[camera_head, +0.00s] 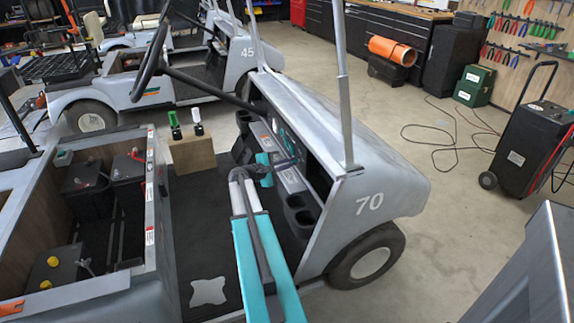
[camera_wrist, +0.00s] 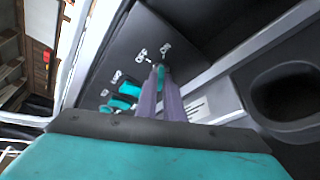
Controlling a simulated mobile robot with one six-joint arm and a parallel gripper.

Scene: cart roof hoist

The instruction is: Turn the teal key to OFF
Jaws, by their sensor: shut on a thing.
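My gripper (camera_wrist: 161,82) reaches the dark dash panel (camera_wrist: 142,38) of the grey cart. Its two long fingers are shut on the small teal key (camera_wrist: 161,73), of which a little shows at the fingertips. Small white markings (camera_wrist: 141,56) sit on the panel beside the key; they are too blurred to read surely, and so is the key's angle. Other teal controls (camera_wrist: 129,89) lie to the left of the fingers. In the head view my gripper (camera_head: 270,164) is at the dash of the cart numbered 70 (camera_head: 371,203), and the key cannot be made out there.
Cup holders (camera_head: 301,214) are right of my arm. A steering wheel (camera_head: 152,55) rises at the cart's far side. An open battery bay (camera_head: 100,215) lies left of the dark floor.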

